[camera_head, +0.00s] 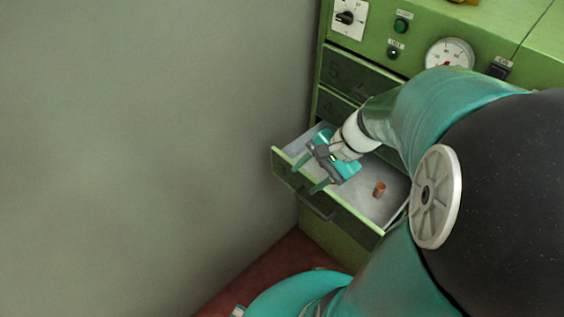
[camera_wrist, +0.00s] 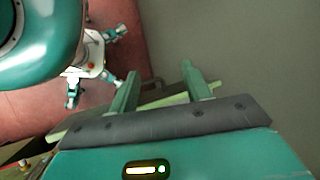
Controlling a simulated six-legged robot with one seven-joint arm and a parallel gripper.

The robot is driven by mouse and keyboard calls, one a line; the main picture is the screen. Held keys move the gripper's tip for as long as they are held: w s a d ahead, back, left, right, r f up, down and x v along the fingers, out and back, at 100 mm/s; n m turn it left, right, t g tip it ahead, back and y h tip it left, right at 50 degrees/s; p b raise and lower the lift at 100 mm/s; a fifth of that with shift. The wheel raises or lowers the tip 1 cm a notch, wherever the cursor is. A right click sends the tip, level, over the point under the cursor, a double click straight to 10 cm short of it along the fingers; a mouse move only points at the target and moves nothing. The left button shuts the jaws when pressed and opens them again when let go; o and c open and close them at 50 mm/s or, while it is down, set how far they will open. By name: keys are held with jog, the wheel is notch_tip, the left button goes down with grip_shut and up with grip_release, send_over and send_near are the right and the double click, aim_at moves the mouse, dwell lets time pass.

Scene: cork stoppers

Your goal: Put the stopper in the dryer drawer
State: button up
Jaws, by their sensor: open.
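The stopper (camera_head: 379,189), a small brown cork cylinder, rests on the pale floor of the open dryer drawer (camera_head: 322,205), right of my gripper. My gripper (camera_head: 308,177) is over the left part of the drawer, near its front wall. Its two green fingers are apart with nothing between them. In the wrist view my gripper (camera_wrist: 162,78) also shows open and empty, with the drawer's green edge (camera_wrist: 165,102) behind the fingers. The stopper is not visible in the wrist view.
The green dryer cabinet (camera_head: 480,25) has closed drawers (camera_head: 358,72) above the open one, and a gauge (camera_head: 450,53) and switches on top. A grey wall (camera_head: 150,150) stands close on the left. Reddish floor (camera_head: 265,265) shows below.

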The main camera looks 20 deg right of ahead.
jog(key=s+a+r+n+t+h, duration=0.2)
jog(key=a+r+n+h, duration=0.4)
jog(key=r+n, duration=0.5)
jog(key=shift+s+a+r+n+t, duration=0.25)
jog(key=shift+s+a+n+t, duration=0.25)
jog(key=shift+a+n, duration=0.65)
jog(key=shift+s, duration=0.1)
